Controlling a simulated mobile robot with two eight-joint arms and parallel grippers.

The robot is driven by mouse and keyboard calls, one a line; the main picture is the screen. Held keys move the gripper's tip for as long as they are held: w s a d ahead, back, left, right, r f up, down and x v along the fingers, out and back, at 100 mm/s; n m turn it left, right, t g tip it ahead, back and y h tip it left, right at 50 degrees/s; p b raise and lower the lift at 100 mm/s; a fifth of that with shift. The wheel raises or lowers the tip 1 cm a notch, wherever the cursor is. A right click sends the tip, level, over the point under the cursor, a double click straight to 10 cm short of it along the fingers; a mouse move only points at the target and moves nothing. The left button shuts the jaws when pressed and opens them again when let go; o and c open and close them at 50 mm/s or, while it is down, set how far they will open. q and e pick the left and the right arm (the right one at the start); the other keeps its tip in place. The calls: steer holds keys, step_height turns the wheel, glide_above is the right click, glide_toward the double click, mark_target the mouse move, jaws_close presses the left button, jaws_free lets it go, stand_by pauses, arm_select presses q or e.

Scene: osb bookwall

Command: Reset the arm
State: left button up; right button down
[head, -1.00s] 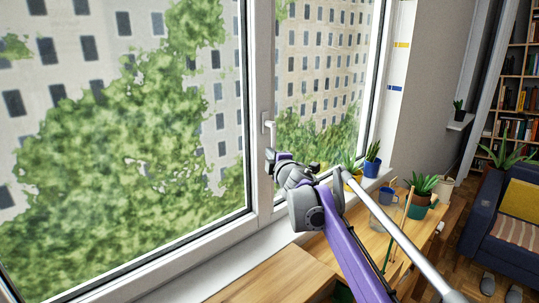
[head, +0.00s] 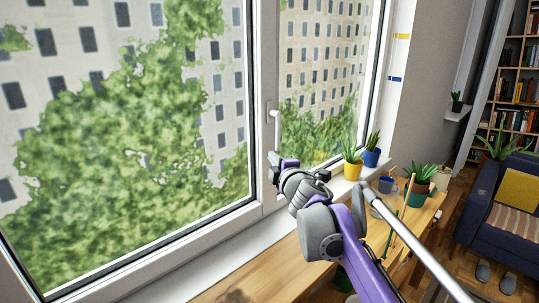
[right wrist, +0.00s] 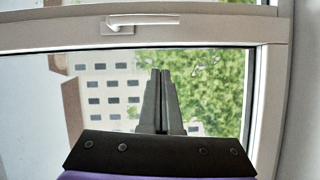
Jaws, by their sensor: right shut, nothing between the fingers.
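My right arm (head: 335,225), purple and grey, reaches from the lower right towards the window. My right gripper (head: 275,157) is in front of the window frame, just below the white window handle (head: 275,124) in the head view. In the right wrist view the gripper's two dark fingers (right wrist: 160,72) are together with nothing between them. The window handle (right wrist: 142,21) shows above them there, apart from the fingertips. My left gripper is in neither view.
A yellow pot (head: 352,171) and a blue pot (head: 372,157) with plants stand on the sill right of the gripper. A wooden table (head: 280,272) lies below, with a green pot (head: 418,195) and a blue mug (head: 386,184). A grey rod (head: 420,247) crosses the lower right.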

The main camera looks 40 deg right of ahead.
steer(key=shift+s, duration=0.35)
steer(key=s+a+f+m+g+y+p, duration=0.1)
steer(key=s+a+f+m+g+y, duration=0.2)
steer(key=s+a+f, duration=0.9)
steer(key=s+a+f+m+g+y+p, duration=0.2)
steer(key=s+a+f+m+g, duration=0.5)
steer(key=s+a+f, duration=0.6)
step_height(320, 180, down, 6)
steer(key=a+m+y, duration=0.1)
steer(key=a+m, duration=0.1)
steer(key=shift+s+m+g, duration=0.3)
steer(key=shift+m+g, duration=0.1)
